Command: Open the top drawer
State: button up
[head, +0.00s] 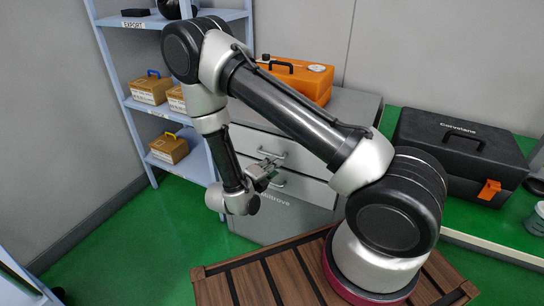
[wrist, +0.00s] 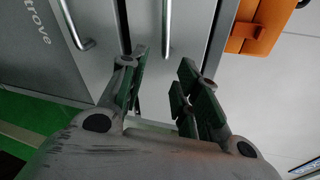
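A grey cabinet (head: 350,105) stands behind my arm, with pale drawer fronts one above the other. The top drawer (head: 243,140) looks shut and has a metal bar handle (head: 271,153). In the wrist view, turned sideways, that top handle (wrist: 166,28) lies just beyond and between my fingertips. A lower drawer's handle (head: 279,182) also shows in the wrist view (wrist: 83,38), left of the fingers. My gripper (head: 268,170) is open and empty in front of the drawers. In the wrist view, my gripper's fingers (wrist: 163,62) are spread apart, with no visible contact with the handle.
An orange case (head: 298,77) sits on the cabinet. Blue-grey shelves (head: 120,80) with cardboard boxes (head: 151,88) stand at the left. A black toolbox (head: 455,150) is at the right on a green surface. Green floor (head: 160,235) is clear at the front left.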

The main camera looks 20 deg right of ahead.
jog(key=w+d+n, duration=0.1)
jog(key=w, duration=0.1)
jog(key=w+d+n+t, duration=0.1)
jog(key=w+n, duration=0.1)
jog(key=w, duration=0.1)
jog(key=w+d+f+n+y, duration=0.1)
jog(key=w, duration=0.1)
jog(key=shift+w+t, duration=0.2)
jog(key=shift+t, duration=0.2)
grip_shut()
